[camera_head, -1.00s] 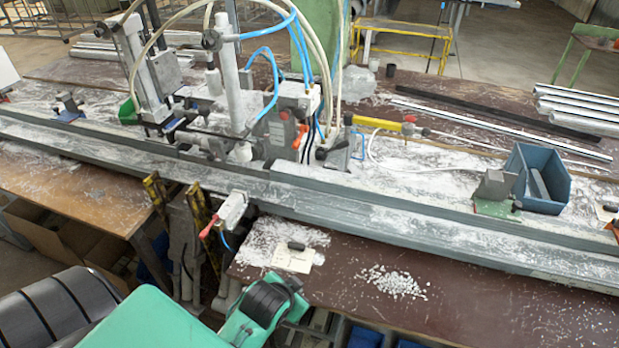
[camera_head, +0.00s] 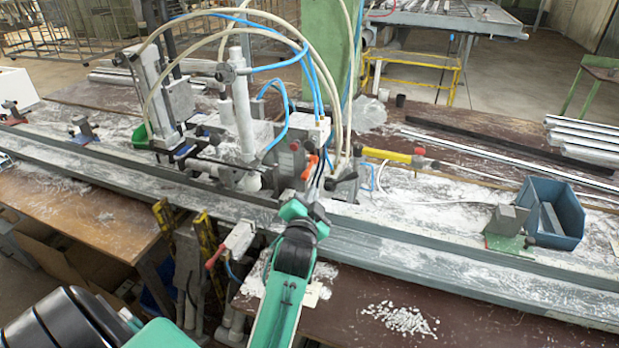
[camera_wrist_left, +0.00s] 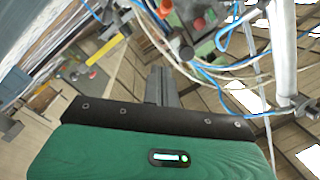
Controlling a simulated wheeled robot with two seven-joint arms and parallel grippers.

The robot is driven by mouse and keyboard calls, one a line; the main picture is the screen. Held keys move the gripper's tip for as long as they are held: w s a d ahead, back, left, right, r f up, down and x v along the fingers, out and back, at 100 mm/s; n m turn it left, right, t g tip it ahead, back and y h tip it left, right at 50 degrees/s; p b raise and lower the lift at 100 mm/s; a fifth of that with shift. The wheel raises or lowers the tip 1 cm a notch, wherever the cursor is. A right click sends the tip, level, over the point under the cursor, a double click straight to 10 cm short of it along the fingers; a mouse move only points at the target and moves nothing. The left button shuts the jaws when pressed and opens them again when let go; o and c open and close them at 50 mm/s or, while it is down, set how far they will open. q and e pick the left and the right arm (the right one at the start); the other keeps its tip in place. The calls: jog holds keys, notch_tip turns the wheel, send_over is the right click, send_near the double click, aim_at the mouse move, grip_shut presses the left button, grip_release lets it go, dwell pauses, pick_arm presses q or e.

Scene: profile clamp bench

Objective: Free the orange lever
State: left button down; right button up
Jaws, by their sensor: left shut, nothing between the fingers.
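In the left wrist view an orange part (camera_wrist_left: 165,8) shows at the top, cut by the frame edge. My left gripper (camera_head: 316,209) is just in front of and below the lever in the head view, apart from it as far as I can see. Its fingers (camera_wrist_left: 160,84) are together and empty in the left wrist view. My right gripper is in neither view.
A long grey profile rail (camera_head: 420,245) runs across the bench. Blue and cream hoses arch over the clamp. A yellow-handled tool (camera_head: 387,155) and a blue bin (camera_head: 556,205) lie to the right. A red-handled valve (camera_head: 232,243) is at the front left.

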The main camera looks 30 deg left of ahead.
pick_arm(q)
jog(key=shift+w, duration=0.1)
jog(key=p, duration=0.3)
send_near(309, 168)
jog(key=w+d+r, duration=0.2)
jog(key=w+r, duration=0.2)
jog(key=a+f+p, duration=0.2)
jog(key=f, duration=0.1)
jog(key=shift+w+a+f, duration=0.2)
jog(key=shift+w+a, duration=0.05)
jog(key=shift+a, duration=0.1)
